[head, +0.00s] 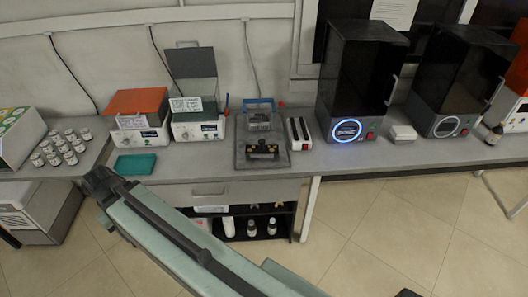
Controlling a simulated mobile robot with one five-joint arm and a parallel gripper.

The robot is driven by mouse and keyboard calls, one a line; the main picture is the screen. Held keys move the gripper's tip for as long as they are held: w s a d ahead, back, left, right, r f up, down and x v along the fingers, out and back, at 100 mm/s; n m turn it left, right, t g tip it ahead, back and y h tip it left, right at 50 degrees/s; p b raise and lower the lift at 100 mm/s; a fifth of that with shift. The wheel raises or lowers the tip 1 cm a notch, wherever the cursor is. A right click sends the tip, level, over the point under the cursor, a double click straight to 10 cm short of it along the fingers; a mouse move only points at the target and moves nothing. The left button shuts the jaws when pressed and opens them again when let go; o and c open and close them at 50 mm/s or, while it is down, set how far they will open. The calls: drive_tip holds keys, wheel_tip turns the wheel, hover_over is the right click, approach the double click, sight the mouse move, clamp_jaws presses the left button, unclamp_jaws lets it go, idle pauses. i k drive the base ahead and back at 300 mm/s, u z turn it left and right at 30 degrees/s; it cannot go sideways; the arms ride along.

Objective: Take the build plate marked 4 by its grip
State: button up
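No build plate with a readable 4 shows; any number is too small to read. A grey tray (243,158) on the bench holds a black piece with yellow marks (262,151) at its front and a grey block with a blue handle (259,104) at its back. I cannot tell whether either is a build plate. My teal and dark arm reaches from the bottom edge up to a dark joint at the left, in front of the bench. My gripper's fingers cannot be made out in this view.
Left of the tray stand two white devices, one with an orange lid (136,101), one with an open grey lid (190,62). Several small jars (70,146) stand far left. Two dark-hooded machines (355,75) (455,80) stand right. Floor at right is clear.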

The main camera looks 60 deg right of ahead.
sight(262, 151)
drive_tip(key=z, duration=0.1)
drive_tip(key=i, duration=1)
drive_tip(key=u, duration=0.05)
